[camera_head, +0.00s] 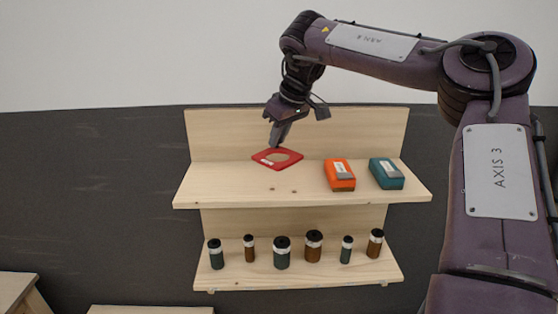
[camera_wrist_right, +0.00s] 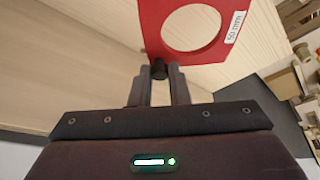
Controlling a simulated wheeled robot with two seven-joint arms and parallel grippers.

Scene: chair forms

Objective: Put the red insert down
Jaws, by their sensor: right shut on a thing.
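The red insert (camera_head: 267,161) is a flat red plate with a large round hole and a white label. It is over the left part of the upper wooden shelf (camera_head: 231,184) in the head view. I cannot tell whether the insert touches the shelf. My left gripper is in neither view.
An orange box (camera_head: 340,173) and a teal box (camera_head: 386,172) lie on the upper shelf, right of the insert. Several dark-capped bottles (camera_head: 282,256) stand on the lower shelf (camera_head: 330,277). The upper shelf's left and front parts are bare.

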